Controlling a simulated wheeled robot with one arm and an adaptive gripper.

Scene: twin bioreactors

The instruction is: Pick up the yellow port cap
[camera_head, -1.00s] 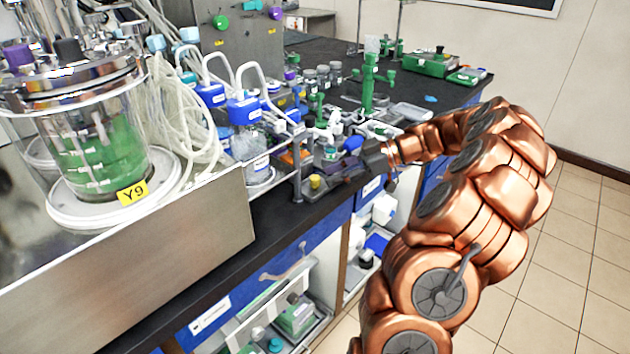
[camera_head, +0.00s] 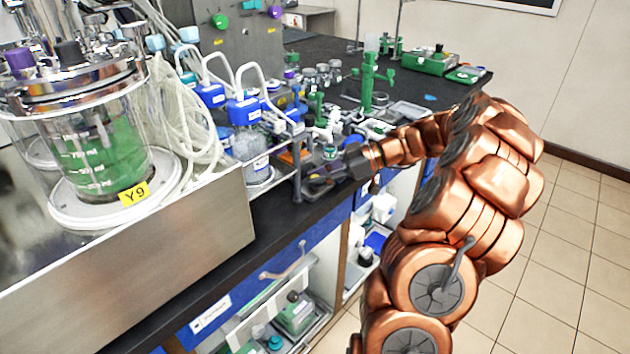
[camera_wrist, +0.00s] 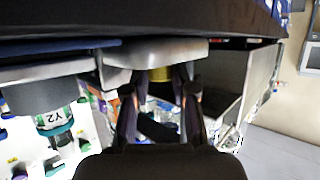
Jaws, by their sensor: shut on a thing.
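The yellow port cap (camera_wrist: 160,74) shows in the wrist view between the two dark fingertips, at the front of a pale grey surface. My gripper (camera_wrist: 161,80) is shut on it. In the head view my gripper (camera_head: 318,184) reaches left over the black bench edge, beside a grey metal post, and hides the cap. I cannot tell whether the cap still touches the surface under it.
A grey metal post (camera_head: 297,172) stands just left of my gripper. Blue-capped bottles (camera_head: 246,112) and tubing crowd behind it. The steel box (camera_head: 140,262) with the glass vessel marked Y9 (camera_head: 100,160) is at the left. A green stand (camera_head: 368,82) is farther back.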

